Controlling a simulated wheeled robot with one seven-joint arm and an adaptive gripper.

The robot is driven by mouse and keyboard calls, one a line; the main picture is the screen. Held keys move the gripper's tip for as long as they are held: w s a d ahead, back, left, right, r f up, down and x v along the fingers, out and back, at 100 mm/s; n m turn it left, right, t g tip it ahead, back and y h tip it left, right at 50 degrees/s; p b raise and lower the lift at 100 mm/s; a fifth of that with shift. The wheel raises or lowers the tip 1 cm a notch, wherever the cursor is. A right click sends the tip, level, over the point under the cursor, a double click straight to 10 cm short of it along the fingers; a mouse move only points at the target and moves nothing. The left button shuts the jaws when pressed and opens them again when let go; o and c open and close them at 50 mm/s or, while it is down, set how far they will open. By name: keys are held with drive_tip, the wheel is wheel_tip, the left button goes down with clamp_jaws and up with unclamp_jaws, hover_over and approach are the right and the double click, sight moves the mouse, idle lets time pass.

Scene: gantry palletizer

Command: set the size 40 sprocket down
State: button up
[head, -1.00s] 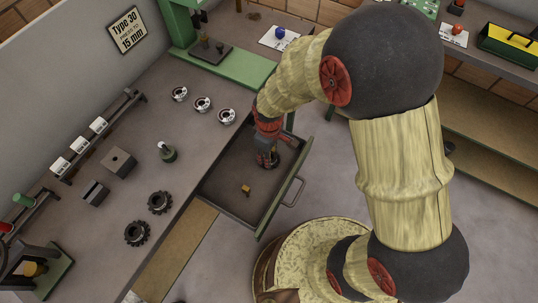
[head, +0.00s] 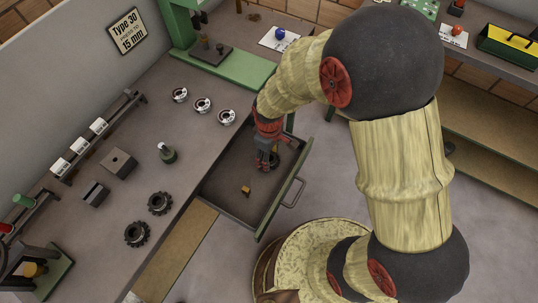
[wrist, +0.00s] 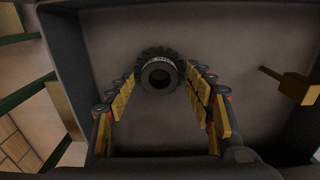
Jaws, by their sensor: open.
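A dark toothed sprocket (wrist: 160,75) lies flat on the floor of the open drawer (head: 233,205), its hub facing up with small lettering too blurred to read. In the head view the sprocket (head: 275,161) is partly hidden behind my gripper (head: 264,162). My gripper is open, pointing down into the drawer. In the wrist view its yellow-padded fingers stand on either side below the sprocket, with a gap to it, and hold nothing.
A small yellow-brown piece (head: 245,191) lies in the drawer, apart from the sprocket.

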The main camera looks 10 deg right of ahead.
wheel_tip(320, 180, up, 12)
drive_tip(key=p, duration=0.3)
drive_tip(key=shift+r, duration=0.15)
wheel_tip(320, 180, up, 7)
drive_tip(key=m+t, duration=0.1)
drive_tip(key=m, duration=0.1)
hover_over(277, 161)
drive_tip(key=s+d+r+m+t, duration=0.2)
drive_tip(key=s+d+r+m, duration=0.2)
drive_tip(key=s+r, duration=0.2)
drive_tip(key=s+d+r+m+t, duration=0.2)
drive_tip(key=s+d+r+m, duration=0.2)
drive_tip(key=r, duration=0.6)
drive_tip(key=shift+s+d+r+t, duration=0.15)
drive_tip(key=shift+s+d+t, duration=0.15)
drive_tip(key=shift+s+d, duration=0.65)
drive_tip(key=shift+s+a, duration=0.1)
drive_tip(key=shift+a, duration=0.1)
